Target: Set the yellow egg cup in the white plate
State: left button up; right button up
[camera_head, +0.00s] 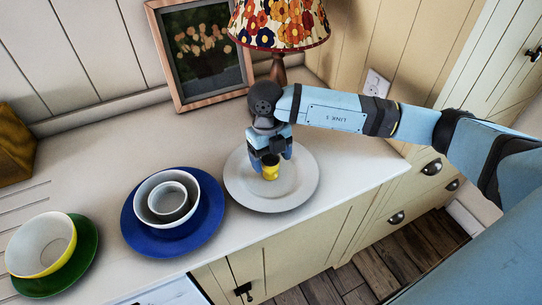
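The yellow egg cup (270,173) is upright in the head view, at or just above the white plate (272,201); I cannot tell whether it touches the plate. My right gripper (270,160) comes down over the plate from behind, with its fingers on either side of the egg cup. It appears shut on the egg cup. The plate lies flat on the counter near its front edge. My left gripper is not in view.
A blue plate (135,236) with nested white bowls stands left of the white plate. A green plate (88,266) holds a yellow-and-white bowl (40,246) at far left. A lamp (279,25) and framed picture (205,55) stand behind. Counter right of the plate is clear.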

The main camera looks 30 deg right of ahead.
aim_at(268, 161)
jog(key=shift+r, duration=0.25)
notch_tip(268, 161, up, 12)
jog(key=w, duration=0.2)
jog(key=shift+b, duration=0.35)
jog(key=shift+s, duration=0.1)
